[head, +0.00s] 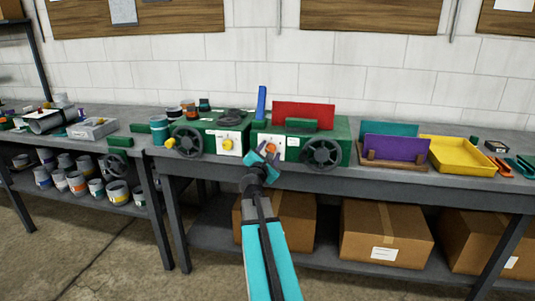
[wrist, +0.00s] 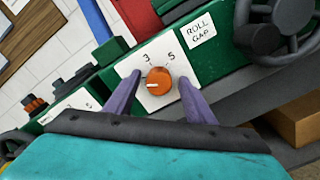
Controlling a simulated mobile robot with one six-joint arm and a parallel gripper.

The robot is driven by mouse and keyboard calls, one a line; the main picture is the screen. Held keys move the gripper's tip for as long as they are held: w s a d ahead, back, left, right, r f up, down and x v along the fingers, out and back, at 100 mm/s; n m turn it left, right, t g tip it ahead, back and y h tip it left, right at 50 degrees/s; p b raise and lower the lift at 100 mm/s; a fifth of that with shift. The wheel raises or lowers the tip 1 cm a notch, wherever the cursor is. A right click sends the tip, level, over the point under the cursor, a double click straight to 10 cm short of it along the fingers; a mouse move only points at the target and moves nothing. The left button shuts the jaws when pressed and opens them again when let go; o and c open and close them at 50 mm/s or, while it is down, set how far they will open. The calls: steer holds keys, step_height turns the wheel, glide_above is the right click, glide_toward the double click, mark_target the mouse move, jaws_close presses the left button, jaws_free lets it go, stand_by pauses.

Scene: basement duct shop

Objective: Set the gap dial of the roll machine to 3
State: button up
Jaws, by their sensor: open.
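The roll machine (head: 342,131) is a green box on the bench, with a white dial plate. Its orange gap dial (wrist: 158,81) shows in the wrist view beside a "ROLL GAP" label (wrist: 199,29). The numbers 3 and 5 show on the plate above the dial. The dial's pale mark points left in the wrist view, away from the 3; no number is visible where it points. My gripper (wrist: 158,92) is open, its two purple fingers on either side of the dial, with gaps between them and it. In the head view my gripper (head: 263,155) partly covers the plate.
A second green machine (head: 207,131) with a yellow knob (head: 227,145) stands close on the left. A dark handwheel (head: 321,153) is right of the dial. A red sheet (head: 303,115) stands behind; a yellow tray (head: 463,154) is farther right. Cardboard boxes (head: 386,235) sit below.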

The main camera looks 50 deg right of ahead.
steer(key=c, duration=1)
steer(key=shift+a, duration=0.3)
steer(key=shift+c, duration=0.4)
steer(key=shift+d+b, duration=0.3)
steer(key=shift+d+r+m+b, duration=0.1)
steer(key=shift+m+b, duration=5.25)
steer(key=shift+m, duration=0.45)
